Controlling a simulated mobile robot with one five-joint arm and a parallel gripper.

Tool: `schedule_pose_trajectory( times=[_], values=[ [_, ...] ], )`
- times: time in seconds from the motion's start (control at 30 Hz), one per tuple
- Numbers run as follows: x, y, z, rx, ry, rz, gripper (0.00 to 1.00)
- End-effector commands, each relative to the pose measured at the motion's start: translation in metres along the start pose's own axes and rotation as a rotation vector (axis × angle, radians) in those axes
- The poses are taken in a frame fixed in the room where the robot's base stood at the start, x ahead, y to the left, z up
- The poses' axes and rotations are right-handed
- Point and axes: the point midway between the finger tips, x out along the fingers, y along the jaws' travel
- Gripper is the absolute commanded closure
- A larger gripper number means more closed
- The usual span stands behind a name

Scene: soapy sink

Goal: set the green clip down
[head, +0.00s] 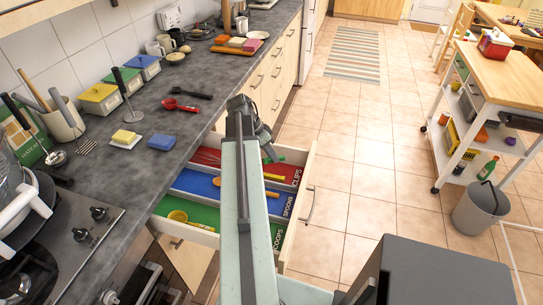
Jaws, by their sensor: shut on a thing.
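My gripper (270,152) is over the far part of the open drawer (309,158), above the red compartment labelled CLIPS (284,173). It is shut on the green clip (279,158), and only small green bits of the clip show around the dark jaws. I cannot tell whether the clip touches the compartment floor. My arm hides part of the drawer.
The blue SPOONS compartment (200,183) holds a wooden spoon and the green SCOOPS compartment (205,215) a yellow scoop (178,216). The counter (165,125) on the left carries a red scoop (180,105) and a blue sponge (162,142).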

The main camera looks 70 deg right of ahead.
Motion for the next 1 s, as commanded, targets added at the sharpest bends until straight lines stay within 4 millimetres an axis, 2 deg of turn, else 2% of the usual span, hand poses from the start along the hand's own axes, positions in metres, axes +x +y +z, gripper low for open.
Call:
schedule_pose_trajectory(
  times=[0.03, 0.1, 0.27, 0.4, 0.53, 0.67, 0.8, 1.0],
  values=[
    [-0.022, 0.005, -0.009, 0.000, 0.000, 0.000, 1.00],
    [-0.034, 0.009, -0.014, 0.000, 0.000, 0.000, 1.00],
    [-0.048, 0.012, -0.020, -0.001, 0.000, 0.000, 1.00],
    [-0.047, 0.012, -0.018, 0.020, 0.010, -0.007, 1.00],
    [-0.046, 0.010, -0.029, 0.197, 0.036, 0.012, 1.00],
    [-0.018, -0.005, -0.030, 0.405, 0.078, 0.053, 1.00],
    [-0.008, -0.011, -0.021, 0.437, 0.132, 0.025, 1.00],
    [-0.013, -0.013, -0.020, 0.452, 0.175, -0.009, 1.00]
  ],
)
